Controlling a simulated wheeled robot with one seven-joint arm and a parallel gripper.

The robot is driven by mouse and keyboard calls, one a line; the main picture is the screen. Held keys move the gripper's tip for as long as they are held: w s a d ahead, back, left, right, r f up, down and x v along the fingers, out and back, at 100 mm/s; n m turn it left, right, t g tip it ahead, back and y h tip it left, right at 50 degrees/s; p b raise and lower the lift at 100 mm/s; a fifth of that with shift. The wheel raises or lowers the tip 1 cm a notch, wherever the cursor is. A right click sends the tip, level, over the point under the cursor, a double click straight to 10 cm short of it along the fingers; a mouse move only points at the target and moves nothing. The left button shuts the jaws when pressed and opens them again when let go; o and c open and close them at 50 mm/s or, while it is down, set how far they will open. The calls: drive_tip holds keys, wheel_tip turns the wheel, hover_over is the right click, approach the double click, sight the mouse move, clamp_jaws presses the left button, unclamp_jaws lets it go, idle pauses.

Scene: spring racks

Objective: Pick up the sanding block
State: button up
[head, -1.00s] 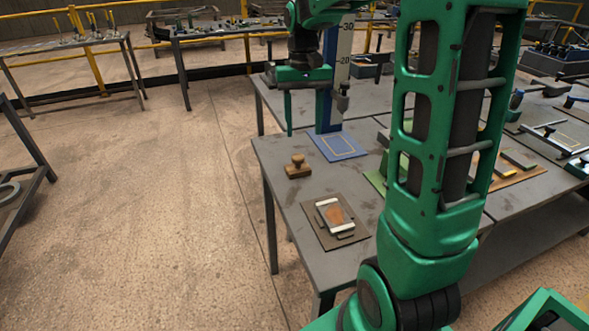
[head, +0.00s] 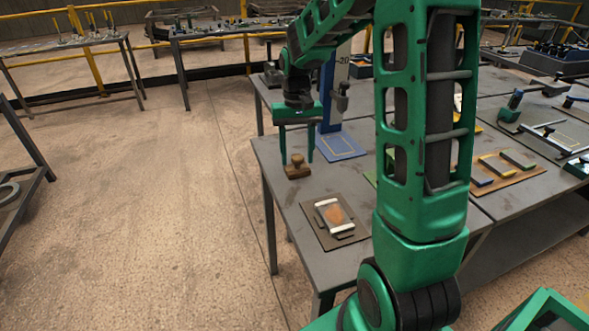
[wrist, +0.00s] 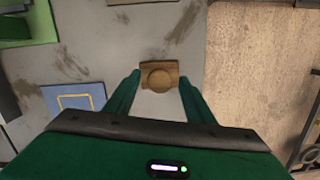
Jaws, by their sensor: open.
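The sanding block (head: 297,172) looks like a brown wooden block with a round knob on top. It stands upright on the grey table near its left edge. In the wrist view the block (wrist: 158,75) lies just beyond and between the fingertips. My gripper (head: 297,159) is open, pointing down over the block. Its two green fingers are apart, one to each side of the knob in the head view. It also shows at the bottom of the wrist view (wrist: 158,88). I cannot tell whether the fingers touch the block.
A blue mat with a pale outline (head: 341,147) lies behind the block to the right. A brown board (head: 313,219) with a white-ended, orange-topped piece lies in front. The blue upright stand (head: 328,90) rises close behind my gripper. The table edge is close on the left.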

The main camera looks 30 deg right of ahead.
sight(299, 159)
drive_tip(key=shift+s+f, duration=0.1)
drive_tip(key=shift+f, duration=0.5)
drive_tip(key=c, duration=1.2)
drive_tip(key=shift+o, duration=0.2)
drive_tip(key=shift+r, duration=0.1)
drive_tip(key=shift+r, duration=0.6)
drive_tip(key=r, duration=0.3)
drive_tip(key=shift+s+a+r, duration=0.15)
drive_tip(key=shift+s, duration=0.25)
drive_tip(key=s+a+r, duration=0.2)
drive_tip(key=s+r, duration=0.4)
drive_tip(key=s, duration=0.4)
drive_tip(key=shift+s+a+r, duration=0.2)
drive_tip(key=shift+s, duration=0.05)
drive_tip(key=shift+o, duration=0.9)
